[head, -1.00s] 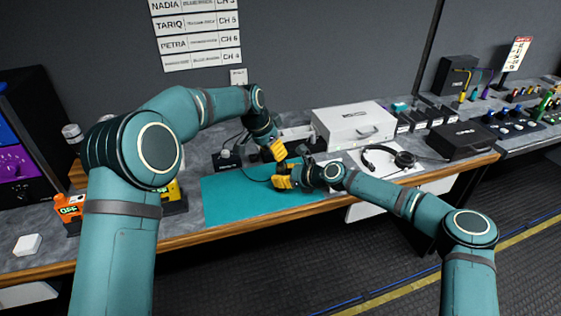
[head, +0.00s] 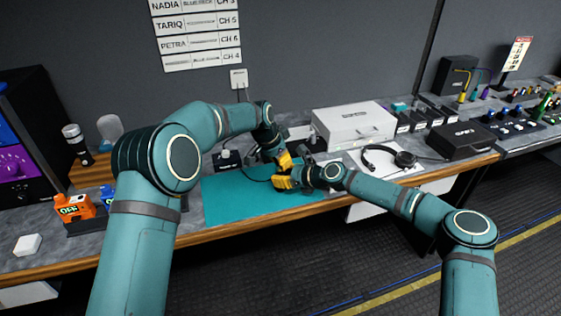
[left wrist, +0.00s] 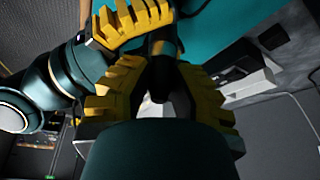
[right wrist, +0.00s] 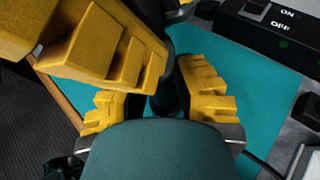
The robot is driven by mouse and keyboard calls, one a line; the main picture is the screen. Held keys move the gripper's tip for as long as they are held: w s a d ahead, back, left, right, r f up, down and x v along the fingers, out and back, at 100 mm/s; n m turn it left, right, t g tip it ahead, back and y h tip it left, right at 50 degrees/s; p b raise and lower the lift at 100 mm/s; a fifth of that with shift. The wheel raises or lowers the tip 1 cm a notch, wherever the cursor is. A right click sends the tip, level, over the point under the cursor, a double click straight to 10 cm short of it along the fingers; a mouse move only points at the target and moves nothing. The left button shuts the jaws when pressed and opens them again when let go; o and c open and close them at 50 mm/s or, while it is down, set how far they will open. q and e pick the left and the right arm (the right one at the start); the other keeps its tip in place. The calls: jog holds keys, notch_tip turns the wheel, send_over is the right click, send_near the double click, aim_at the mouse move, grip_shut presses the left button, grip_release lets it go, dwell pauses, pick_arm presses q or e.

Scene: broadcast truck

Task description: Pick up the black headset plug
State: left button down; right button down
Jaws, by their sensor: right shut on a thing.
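The black headset plug shows as a dark piece between the yellow fingers in the right wrist view (right wrist: 168,95); much of it is hidden. My right gripper (head: 285,182) is shut on it, above the teal mat (head: 235,200). My left gripper (head: 282,160) is right beside the right one, their yellow fingers almost touching. In the left wrist view a dark cylindrical piece (left wrist: 161,75) lies between the left fingers. I cannot tell whether they grip it. A thin black cable runs across the mat toward the grippers.
A black headset (head: 390,158) lies on a white sheet right of the mat. A white case (head: 352,124) stands behind. A small black box (head: 227,159) is behind the mat. Orange bottle-like items (head: 75,207) stand at left. The mat's front left is clear.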

pick_arm(q)
jog(key=shift+r, duration=0.1)
pick_arm(e)
jog(key=shift+f, duration=0.1)
pick_arm(q)
notch_tip(320, 180, up, 10)
jog(key=shift+f, duration=0.1)
dwell(0.4)
pick_arm(e)
jog(key=c, duration=0.7)
grip_release()
jog(key=shift+c, duration=0.2)
